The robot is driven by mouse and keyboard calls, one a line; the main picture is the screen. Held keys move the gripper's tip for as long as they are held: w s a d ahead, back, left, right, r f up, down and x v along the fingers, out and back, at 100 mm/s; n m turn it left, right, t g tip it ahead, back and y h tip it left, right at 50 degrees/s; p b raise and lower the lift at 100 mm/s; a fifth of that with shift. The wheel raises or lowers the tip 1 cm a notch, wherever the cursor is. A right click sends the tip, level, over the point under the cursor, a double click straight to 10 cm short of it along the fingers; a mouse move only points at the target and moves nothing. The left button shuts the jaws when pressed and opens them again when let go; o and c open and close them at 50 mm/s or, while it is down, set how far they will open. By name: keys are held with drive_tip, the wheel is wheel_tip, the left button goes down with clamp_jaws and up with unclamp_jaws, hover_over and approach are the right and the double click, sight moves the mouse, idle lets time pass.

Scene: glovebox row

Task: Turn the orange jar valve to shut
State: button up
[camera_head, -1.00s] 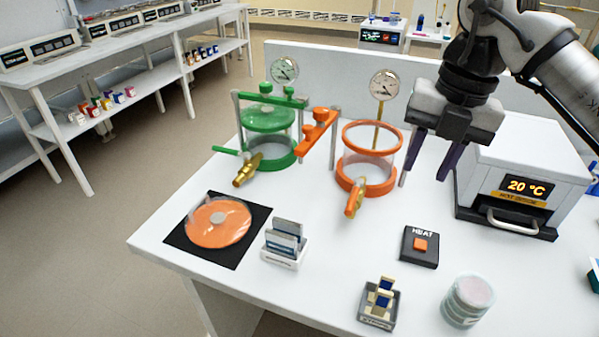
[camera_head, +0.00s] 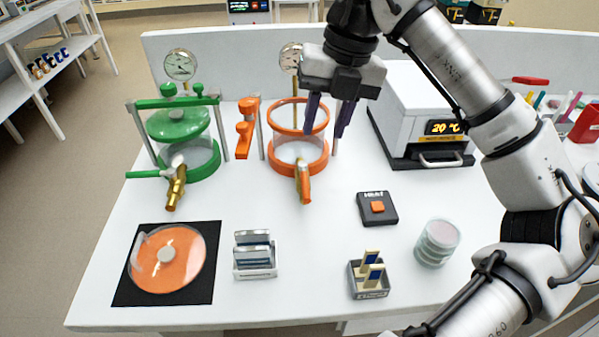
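The orange jar (camera_head: 298,166) stands open on the white bench, with an orange rim and base and clear walls. Its valve (camera_head: 303,183) is a brass stub at the front of the base with an orange handle, which appears to lie along the stub toward the camera. My gripper (camera_head: 326,133) hangs above the right side of the jar, its two dark purple fingers pointing down and apart. It is open and empty, above and behind the valve and not touching it. The fingers cover part of the jar's rim.
A green jar (camera_head: 187,157) with a brass valve (camera_head: 175,187) stands left. An orange clamp bar (camera_head: 246,128) is swung aside between them. An orange lid (camera_head: 167,259) lies on a black mat (camera_head: 128,295). The heater (camera_head: 400,105) stands right; a HEAT button (camera_head: 377,208) sits in front.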

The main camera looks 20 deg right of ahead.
sight(306, 184)
drive_tip(key=f, duration=0.4)
drive_tip(key=a+f+p, duration=0.1)
drive_tip(key=f, duration=0.3)
drive_tip(key=a+f, duration=0.1)
drive_tip(key=f, duration=0.3)
drive_tip(key=shift+w+a+p, duration=0.2)
drive_tip(key=shift+w+p, duration=0.1)
drive_tip(key=shift+w, duration=0.05)
drive_tip(key=shift+c, duration=0.3)
drive_tip(key=shift+r, duration=0.1)
clamp_jaws()
